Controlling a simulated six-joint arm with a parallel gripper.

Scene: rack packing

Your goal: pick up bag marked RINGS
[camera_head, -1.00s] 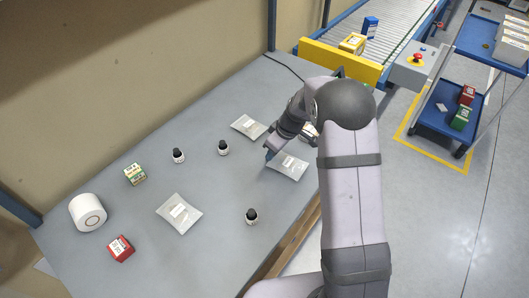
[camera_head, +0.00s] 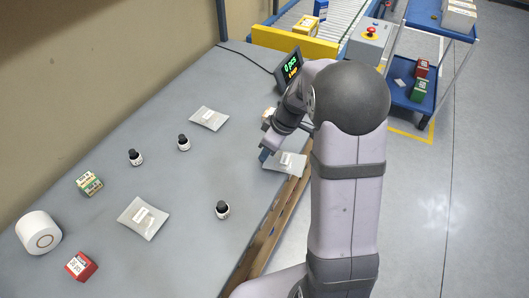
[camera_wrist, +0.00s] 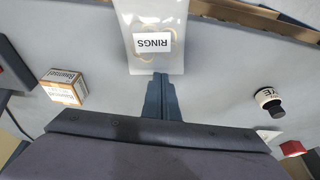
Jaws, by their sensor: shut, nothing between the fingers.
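The bag marked RINGS (camera_wrist: 152,18) is a clear flat bag with a white label, at the top middle of the wrist view, its label reading upside down. In the head view the bag (camera_head: 291,162) lies near the table's right edge, partly behind my gripper (camera_head: 265,153). In the wrist view my gripper (camera_wrist: 160,78) is shut and empty, its fingertips at the bag's near end just short of the label. I cannot tell whether the fingertips touch the bag.
Two other bags lie on the table (camera_head: 180,205), one at the back (camera_head: 209,118) and one nearer (camera_head: 143,217). A small box (camera_wrist: 63,87) and a dark-capped bottle (camera_wrist: 269,102) flank my gripper. A display (camera_head: 289,68) stands at the back.

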